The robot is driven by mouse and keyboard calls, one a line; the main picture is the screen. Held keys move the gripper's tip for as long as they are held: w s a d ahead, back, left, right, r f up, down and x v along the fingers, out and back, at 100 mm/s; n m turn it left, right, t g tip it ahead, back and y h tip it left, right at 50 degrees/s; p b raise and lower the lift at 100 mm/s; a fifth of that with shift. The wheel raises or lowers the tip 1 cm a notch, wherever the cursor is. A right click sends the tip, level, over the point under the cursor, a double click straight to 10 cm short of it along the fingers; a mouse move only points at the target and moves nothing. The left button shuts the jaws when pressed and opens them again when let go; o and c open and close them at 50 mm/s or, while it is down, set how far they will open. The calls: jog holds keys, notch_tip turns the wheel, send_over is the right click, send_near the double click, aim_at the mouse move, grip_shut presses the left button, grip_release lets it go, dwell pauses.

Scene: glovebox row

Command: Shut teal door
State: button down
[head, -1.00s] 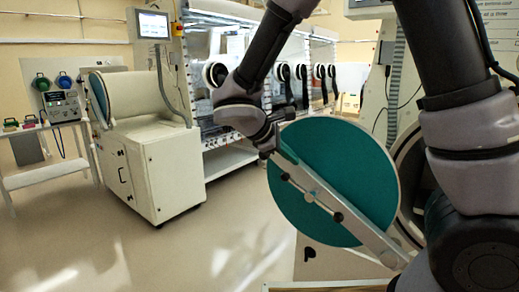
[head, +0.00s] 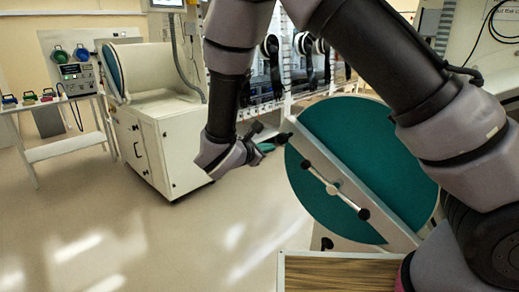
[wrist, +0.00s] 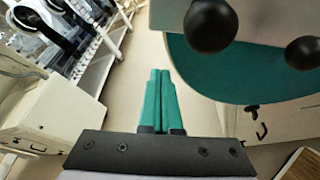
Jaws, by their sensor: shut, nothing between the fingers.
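The teal door (head: 370,130) is a round disc at the right in the head view, crossed by a pale slanted bar (head: 318,160) and a handle with black knobs (head: 363,213). It stands out from its port, whose rim (head: 437,212) shows only as a sliver behind my arm. In the wrist view the teal door (wrist: 215,80) is at the upper right, with two black knobs (wrist: 210,25) in front. My gripper (head: 270,147) is left of the door's edge, its teal fingers together and empty. In the wrist view the gripper (wrist: 160,72) points over open floor, apart from the door.
A white cabinet with a drum-shaped chamber (head: 150,70) stands at the left behind my gripper. A side table (head: 65,148) with small coloured items is at the far left. A wood-topped surface (head: 340,274) lies low in front of the door. The floor at left is clear.

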jog(key=shift+w+d+r, duration=0.2)
jog(key=shift+d+r, duration=1)
jog(key=shift+r, duration=0.3)
